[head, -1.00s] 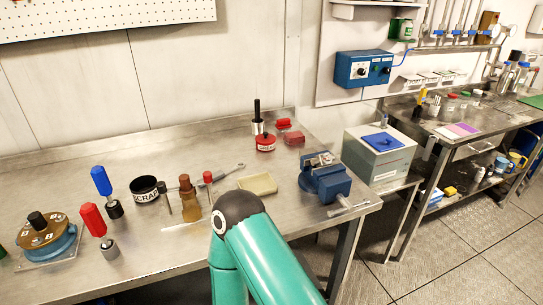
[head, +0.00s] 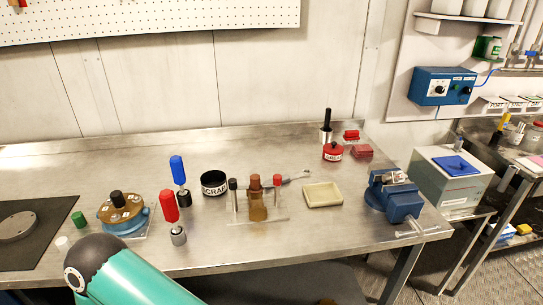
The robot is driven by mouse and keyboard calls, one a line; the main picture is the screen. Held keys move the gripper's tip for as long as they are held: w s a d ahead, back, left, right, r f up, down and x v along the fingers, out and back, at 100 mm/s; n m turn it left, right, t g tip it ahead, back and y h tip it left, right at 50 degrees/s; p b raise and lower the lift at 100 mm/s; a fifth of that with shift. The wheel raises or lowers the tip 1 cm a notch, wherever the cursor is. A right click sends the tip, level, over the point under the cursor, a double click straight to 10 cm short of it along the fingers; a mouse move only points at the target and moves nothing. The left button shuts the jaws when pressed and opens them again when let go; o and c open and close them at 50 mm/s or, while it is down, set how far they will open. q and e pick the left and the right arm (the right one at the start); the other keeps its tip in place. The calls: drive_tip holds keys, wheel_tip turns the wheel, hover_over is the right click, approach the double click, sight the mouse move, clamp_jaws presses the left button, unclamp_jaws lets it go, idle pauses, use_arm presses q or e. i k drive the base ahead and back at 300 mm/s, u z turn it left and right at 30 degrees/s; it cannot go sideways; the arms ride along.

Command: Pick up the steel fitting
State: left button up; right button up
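I cannot tell for certain which piece is the steel fitting. A small steel cylinder (head: 178,237) stands on the bench, with a red handle (head: 170,206) rising above it. Another small metal piece (head: 395,177) shows at the jaws of the blue vise (head: 398,205) at the bench's right end. A teal link of one of my arms crosses the bottom left, over the bench's front edge. Neither gripper shows in the head view.
On the steel bench (head: 120,165) stand a blue-and-brown round device (head: 123,213), a blue-handled tool (head: 178,170), a black SCRAP pot (head: 214,184), a rack with a brown bottle (head: 257,200) and a cream tray (head: 323,195). Red containers (head: 333,153) stand behind. The back left is clear.

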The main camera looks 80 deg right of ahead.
sight(391, 178)
drive_tip(key=u, duration=0.6)
drive_tip(key=k, duration=2)
drive_tip(key=z, duration=1.1)
drive_tip(key=k, duration=0.7)
drive_tip(key=z, duration=0.35)
